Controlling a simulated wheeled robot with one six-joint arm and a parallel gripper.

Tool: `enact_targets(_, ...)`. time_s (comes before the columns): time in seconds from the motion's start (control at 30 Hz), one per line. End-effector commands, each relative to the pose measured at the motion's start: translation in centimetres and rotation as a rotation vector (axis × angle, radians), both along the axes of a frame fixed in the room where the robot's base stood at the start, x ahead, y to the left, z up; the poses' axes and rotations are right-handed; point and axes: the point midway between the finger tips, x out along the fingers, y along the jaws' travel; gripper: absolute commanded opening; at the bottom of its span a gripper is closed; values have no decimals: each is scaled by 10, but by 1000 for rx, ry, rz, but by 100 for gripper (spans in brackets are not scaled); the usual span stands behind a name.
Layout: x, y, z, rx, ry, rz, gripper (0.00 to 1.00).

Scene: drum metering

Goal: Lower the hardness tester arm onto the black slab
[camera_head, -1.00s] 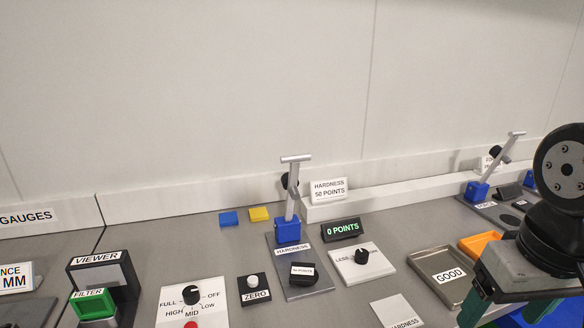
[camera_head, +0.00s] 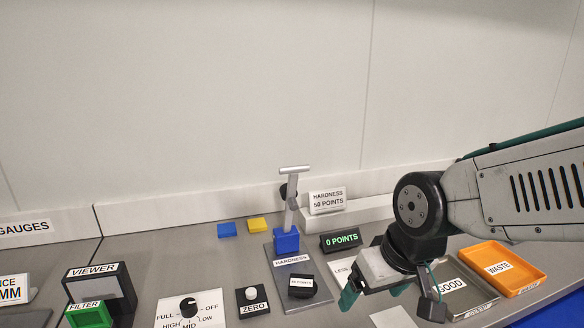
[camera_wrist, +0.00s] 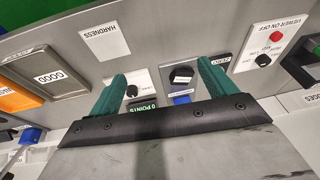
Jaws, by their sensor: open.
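The hardness tester has a blue block (camera_head: 286,241) on a grey base plate and a raised grey arm (camera_head: 291,200) with a crossbar handle on top. The arm stands nearly upright. A black slab (camera_head: 301,287) with a white label lies on the plate in front of the block; it also shows in the wrist view (camera_wrist: 181,76). My gripper (camera_head: 392,299) is open and empty, to the right of the tester and apart from it. Its green fingers (camera_wrist: 163,88) point at the bench in the wrist view. The tester arm is not clear in the wrist view.
A display (camera_head: 341,240) reading 0 POINTS stands right of the tester. A ZERO button box (camera_head: 251,300) and a dial panel (camera_head: 190,309) lie to the left. An orange WASTE tray (camera_head: 502,267) is at the right. Blue and yellow blocks lie behind.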

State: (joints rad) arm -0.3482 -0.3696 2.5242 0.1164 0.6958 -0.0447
Motion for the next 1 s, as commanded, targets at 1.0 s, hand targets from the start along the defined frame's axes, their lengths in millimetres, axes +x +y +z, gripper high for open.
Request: enact_targets(1.0,205,117,116,311,-1243,-95,84)
